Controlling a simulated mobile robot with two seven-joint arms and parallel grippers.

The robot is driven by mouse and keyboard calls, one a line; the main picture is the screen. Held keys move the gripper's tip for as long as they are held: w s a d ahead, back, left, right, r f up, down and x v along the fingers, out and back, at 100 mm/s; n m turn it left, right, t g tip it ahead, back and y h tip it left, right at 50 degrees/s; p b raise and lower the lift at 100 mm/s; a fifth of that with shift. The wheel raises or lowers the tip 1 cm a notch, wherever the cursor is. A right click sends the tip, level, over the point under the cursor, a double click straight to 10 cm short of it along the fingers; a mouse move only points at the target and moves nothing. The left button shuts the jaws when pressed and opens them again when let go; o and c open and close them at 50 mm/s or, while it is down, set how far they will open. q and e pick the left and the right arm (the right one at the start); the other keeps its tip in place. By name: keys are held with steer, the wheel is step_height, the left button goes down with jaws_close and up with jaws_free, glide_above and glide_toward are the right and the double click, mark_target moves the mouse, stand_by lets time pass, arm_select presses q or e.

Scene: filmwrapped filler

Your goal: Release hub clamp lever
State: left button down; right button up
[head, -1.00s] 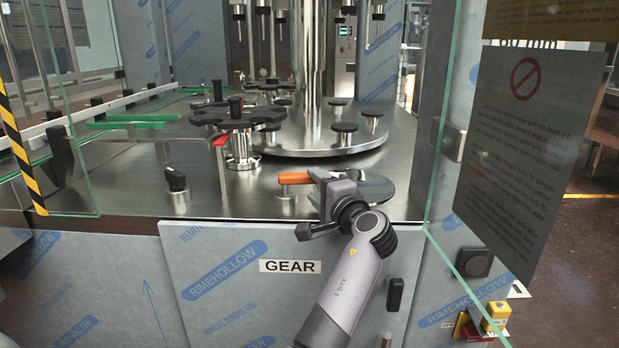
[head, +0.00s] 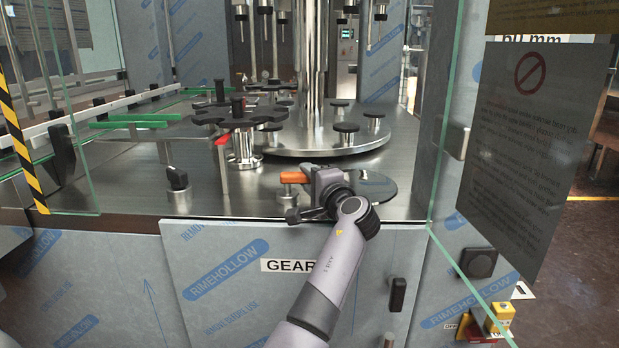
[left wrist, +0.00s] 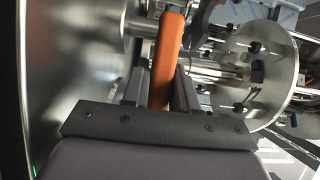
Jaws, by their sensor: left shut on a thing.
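An orange lever (head: 296,177) stands low over the steel deck near its front edge, its left end by a short post (head: 288,192). My left gripper (head: 314,180) is at the lever's right end, and its body hides that end in the head view. In the left wrist view the orange lever (left wrist: 167,55) runs between the two fingers, which are shut on it. A second, red-tipped lever (head: 222,142) sticks out beside the hub of the black star wheel (head: 238,119), apart from my gripper. My right gripper is not in view.
A flat round disc (head: 375,187) lies just right of my gripper. A black knob (head: 178,180) stands to the left on the deck. Glass panels (head: 452,120) border the right side. The front panel labelled GEAR (head: 230,290) is below.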

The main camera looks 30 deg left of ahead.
arm_select(q)
steer(key=shift+s+r+m+t+p, duration=0.1)
steer(key=shift+s+m+t+p, duration=0.2)
steer(key=shift+p, duration=0.45)
steer(key=shift+d+m+t+h+p, duration=0.15)
steer(key=shift+m+t+h+p, duration=0.2)
steer(key=shift+t+h, duration=0.15)
steer(key=shift+w, duration=0.1)
steer(key=c, duration=1)
jaws_free()
steer(key=shift+o, duration=0.2)
steer(key=shift+b+v, duration=0.45)
steer(key=shift+v, duration=3.2)
